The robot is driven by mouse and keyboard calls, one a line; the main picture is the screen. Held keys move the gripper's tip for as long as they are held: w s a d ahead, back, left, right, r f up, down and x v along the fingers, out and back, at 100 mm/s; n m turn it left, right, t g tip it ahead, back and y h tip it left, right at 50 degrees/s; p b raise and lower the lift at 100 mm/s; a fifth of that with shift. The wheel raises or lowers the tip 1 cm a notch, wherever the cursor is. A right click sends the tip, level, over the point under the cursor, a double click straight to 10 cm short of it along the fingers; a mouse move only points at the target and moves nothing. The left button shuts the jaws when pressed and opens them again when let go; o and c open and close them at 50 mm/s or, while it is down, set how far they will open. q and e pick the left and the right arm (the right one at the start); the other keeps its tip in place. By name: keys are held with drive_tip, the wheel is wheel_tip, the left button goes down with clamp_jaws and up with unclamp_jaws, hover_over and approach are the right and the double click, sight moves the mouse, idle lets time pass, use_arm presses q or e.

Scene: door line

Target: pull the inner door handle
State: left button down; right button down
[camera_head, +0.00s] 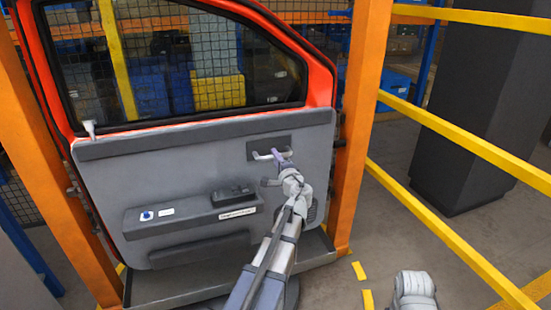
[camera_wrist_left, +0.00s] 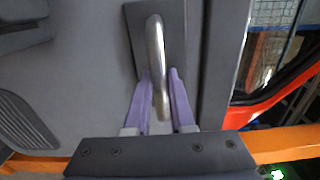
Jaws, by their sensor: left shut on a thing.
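The inner door handle (camera_head: 262,156) is a curved metal bar on a dark plate, on the upper right of the grey door panel (camera_head: 170,180). The door has an orange-red frame (camera_head: 322,85) around its window. My left gripper (camera_head: 279,157) is at the handle's right end. In the left wrist view the handle (camera_wrist_left: 155,45) runs down between the two purple fingers of the left gripper (camera_wrist_left: 160,78). They are shut on its lower part.
Orange posts (camera_head: 362,110) stand on both sides of the door. Yellow rails (camera_head: 455,135) run along the right, with a dark block (camera_head: 478,110) behind them. An armrest (camera_head: 190,215) with switches juts from the panel below the handle.

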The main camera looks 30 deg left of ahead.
use_arm(q)
drive_tip(key=shift+a, duration=0.15)
drive_tip(key=shift+w+a, duration=0.25)
unclamp_jaws()
drive_tip(key=shift+w, duration=0.1)
idle(0.6)
idle(0.4)
drive_tip(key=v, duration=0.9)
